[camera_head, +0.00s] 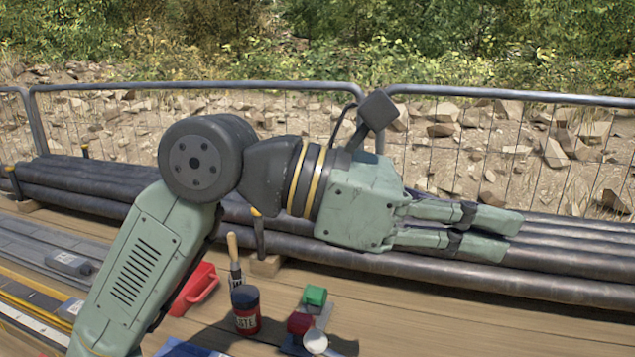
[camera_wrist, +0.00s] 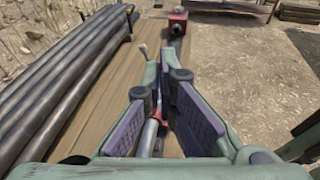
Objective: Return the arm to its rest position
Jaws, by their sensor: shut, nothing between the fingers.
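My arm is green and grey. It rises from the lower left of the head view, bends at a dark round joint and reaches to the right. My gripper (camera_head: 515,237) is held above the wooden deck, in front of the dark pipes in the picture, its fingers pointing right. It is shut and holds nothing. In the wrist view its two fingers (camera_wrist: 167,75) come together at the tips over the deck. A red and silver object shows in the gap between them, lower down on the deck.
Dark pipes (camera_head: 430,268) lie along the deck's back edge, before a wire fence (camera_head: 230,87). Below my arm stand a dark jar (camera_head: 246,312), a wooden-handled brush (camera_head: 234,255), a red container (camera_head: 196,288), a green block (camera_head: 315,295) and a red block (camera_head: 299,323). The deck at right (camera_head: 460,325) is clear.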

